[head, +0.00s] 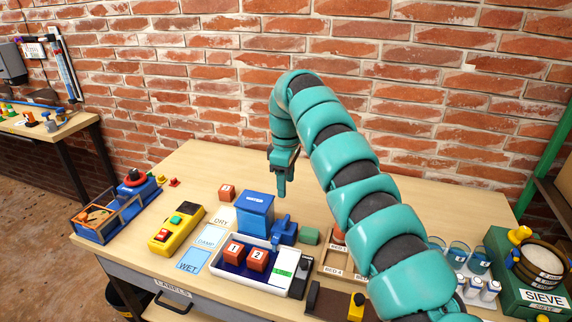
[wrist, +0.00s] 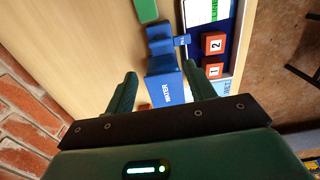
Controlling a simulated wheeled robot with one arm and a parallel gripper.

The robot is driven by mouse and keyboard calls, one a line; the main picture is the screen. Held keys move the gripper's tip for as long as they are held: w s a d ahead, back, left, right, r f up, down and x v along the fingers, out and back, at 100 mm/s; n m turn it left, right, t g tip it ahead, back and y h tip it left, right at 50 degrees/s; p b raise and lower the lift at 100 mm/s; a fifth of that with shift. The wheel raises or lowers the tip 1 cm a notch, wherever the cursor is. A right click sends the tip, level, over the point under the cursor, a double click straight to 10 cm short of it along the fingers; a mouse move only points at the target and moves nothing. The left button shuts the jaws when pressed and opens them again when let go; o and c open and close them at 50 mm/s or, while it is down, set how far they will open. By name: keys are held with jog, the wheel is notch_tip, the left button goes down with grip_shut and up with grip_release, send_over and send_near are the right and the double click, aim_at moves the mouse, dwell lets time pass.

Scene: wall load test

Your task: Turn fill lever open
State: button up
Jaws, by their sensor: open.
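A blue tank (head: 254,214) with a white label stands at the middle of the table. A smaller blue fixture (head: 283,231) stands at its right; I cannot tell clearly which part of it is the fill lever or how it is turned. In the wrist view the tank (wrist: 166,92) shows between my fingers, with a small blue tab (wrist: 182,41) with white lettering beyond it. My gripper (head: 281,190) is open and empty, pointing down above the table, behind and right of the tank. It also shows in the wrist view (wrist: 162,82), apart from the blue parts.
A white-rimmed tray (head: 218,268) with red blocks 1 (head: 234,249) and 2 (head: 257,259) lies in front of the tank. A green block (head: 308,235) is right of the fixture. A yellow button box (head: 177,228) stands left. The table behind is clear up to the brick wall.

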jog(key=shift+r+p, duration=0.95)
jog(key=shift+r, duration=1.5)
jog(key=shift+f, duration=0.1)
